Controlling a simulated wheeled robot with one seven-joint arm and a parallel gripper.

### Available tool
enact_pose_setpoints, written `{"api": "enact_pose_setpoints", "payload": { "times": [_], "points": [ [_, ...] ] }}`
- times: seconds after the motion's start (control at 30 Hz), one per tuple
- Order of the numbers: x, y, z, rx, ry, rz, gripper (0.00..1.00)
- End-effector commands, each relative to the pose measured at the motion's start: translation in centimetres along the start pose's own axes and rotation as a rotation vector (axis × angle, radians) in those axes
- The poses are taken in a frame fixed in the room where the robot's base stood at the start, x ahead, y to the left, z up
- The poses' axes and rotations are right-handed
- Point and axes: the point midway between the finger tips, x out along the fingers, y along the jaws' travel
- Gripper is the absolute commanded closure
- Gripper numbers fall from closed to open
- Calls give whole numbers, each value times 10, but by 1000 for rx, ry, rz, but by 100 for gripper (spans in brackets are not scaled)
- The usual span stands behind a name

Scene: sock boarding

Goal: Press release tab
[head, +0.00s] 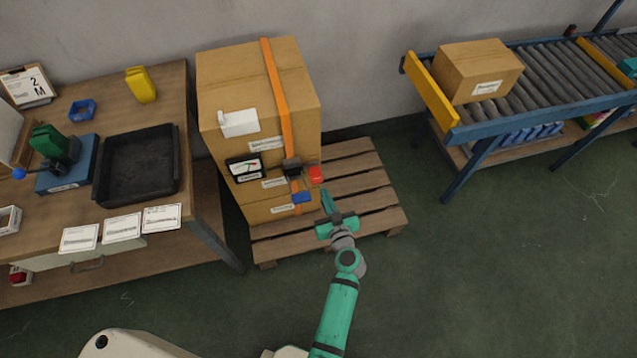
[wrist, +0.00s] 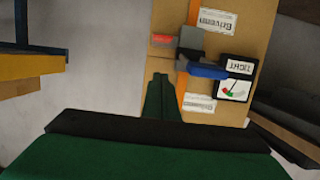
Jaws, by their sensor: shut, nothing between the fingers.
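A red tab (head: 316,174) sticks out from the right side of a dark buckle (head: 291,167) on the orange strap (head: 276,85). In the wrist view the red tab (wrist: 177,40) is beside the grey buckle (wrist: 192,43). A blue lever (head: 301,197) hangs at the buckle's lower side and also shows in the wrist view (wrist: 206,70). My green gripper (head: 327,200) is shut and empty, in front of the stack's lower right corner. In the wrist view its fingertips (wrist: 159,80) appear just below the red tab, with a gap in the picture.
The strapped cartons (head: 240,85) stand on a wooden pallet (head: 375,205). A gauge (head: 245,167) on the carton front reads TIGHT in the wrist view. A workbench (head: 165,90) with a black tray (head: 140,165) stands left.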

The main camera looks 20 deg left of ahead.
Motion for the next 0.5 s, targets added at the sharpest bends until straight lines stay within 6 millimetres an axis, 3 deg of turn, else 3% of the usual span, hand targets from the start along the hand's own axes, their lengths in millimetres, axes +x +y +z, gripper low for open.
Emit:
{"api": "enact_pose_setpoints", "payload": {
  "times": [0.5],
  "points": [
    [90, 0, -1, -2, 0, -1, 100]
  ]
}}
